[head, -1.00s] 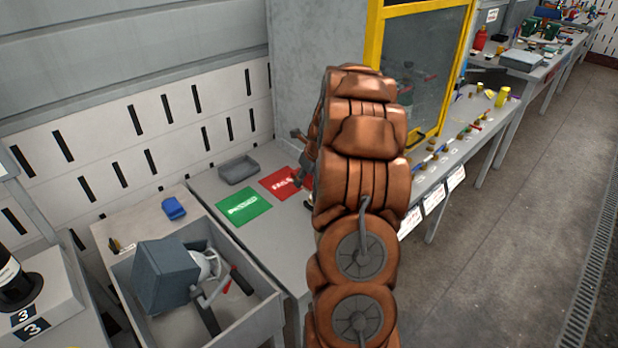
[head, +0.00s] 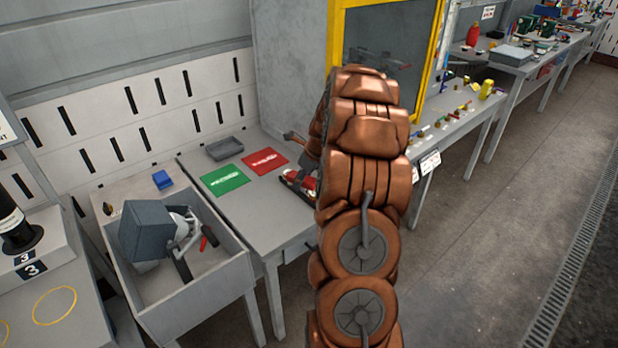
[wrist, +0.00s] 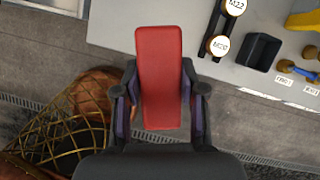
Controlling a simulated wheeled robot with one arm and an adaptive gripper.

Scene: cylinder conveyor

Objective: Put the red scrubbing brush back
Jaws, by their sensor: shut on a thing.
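The red scrubbing brush (wrist: 159,50) shows in the wrist view as a long red block with rounded corners, upright in the picture. My gripper (wrist: 159,92) is shut on it, one dark finger on each side. In the head view, a red and grey piece at the end of my arm (head: 298,183) shows past my copper-coloured arm, in front of the table with the red and green mats. My arm hides most of the gripper there.
The wrist view shows a table (wrist: 140,12) with round M22 and M20 labels and a black bin (wrist: 259,52). In the head view, a green mat (head: 224,179), red mat (head: 265,161) and grey tray (head: 224,148) lie on the middle table. The aisle floor at right is clear.

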